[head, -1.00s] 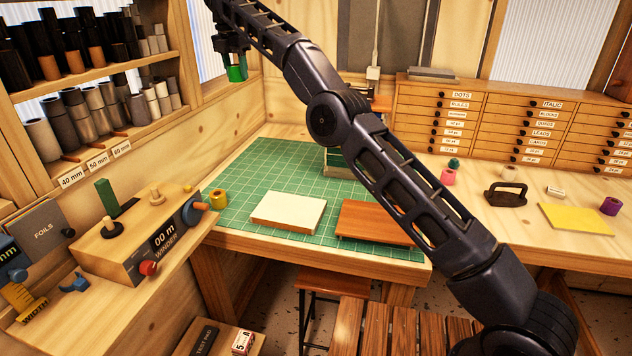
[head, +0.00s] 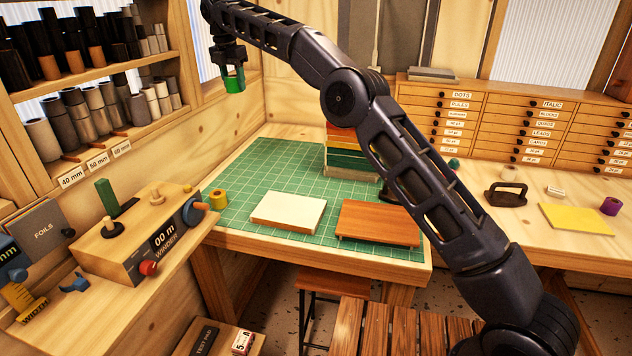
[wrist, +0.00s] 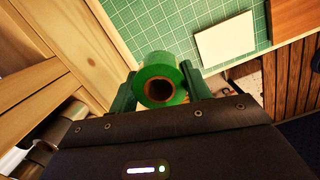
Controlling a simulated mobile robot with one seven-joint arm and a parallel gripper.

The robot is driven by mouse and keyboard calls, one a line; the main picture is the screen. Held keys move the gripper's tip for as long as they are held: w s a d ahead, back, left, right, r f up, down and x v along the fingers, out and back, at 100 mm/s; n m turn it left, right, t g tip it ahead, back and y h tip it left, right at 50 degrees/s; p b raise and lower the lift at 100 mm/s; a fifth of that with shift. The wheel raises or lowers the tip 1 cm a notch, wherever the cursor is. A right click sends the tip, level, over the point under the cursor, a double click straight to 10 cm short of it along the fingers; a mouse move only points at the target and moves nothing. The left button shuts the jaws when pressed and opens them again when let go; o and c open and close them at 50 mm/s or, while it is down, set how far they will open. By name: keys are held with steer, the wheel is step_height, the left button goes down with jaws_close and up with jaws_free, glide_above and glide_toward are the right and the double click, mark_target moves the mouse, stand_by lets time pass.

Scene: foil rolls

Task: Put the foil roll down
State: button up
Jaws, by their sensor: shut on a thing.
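My gripper (head: 231,72) is shut on a green foil roll (head: 235,82) and holds it up in the air near the left wall corner, above the level of the bench. In the wrist view the green roll (wrist: 162,67) sits between the two fingers of my gripper (wrist: 160,80), with its dark hollow core facing the camera. The green cutting mat (head: 255,180) lies on the bench below and beyond. A yellow-gold roll (head: 218,199) stands at the mat's left edge.
A white pad (head: 288,211) and a brown wooden board (head: 378,223) lie on the mat, with a coloured stack (head: 347,152) behind. The winder (head: 150,240) stands at left, under a shelf of rolls (head: 85,115). Open mat lies behind the pad.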

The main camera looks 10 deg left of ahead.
mark_target(249, 184)
step_height(249, 184, down, 35)
steer(key=shift+f, duration=0.1)
stand_by(0.7)
steer(key=o, duration=1)
steer(key=shift+f, duration=0.1)
steer(key=shift+o, duration=0.2)
step_height(249, 184, up, 12)
steer(key=s, duration=0.1)
steer(key=shift+s+a, duration=0.15)
steer(key=shift+s, duration=0.05)
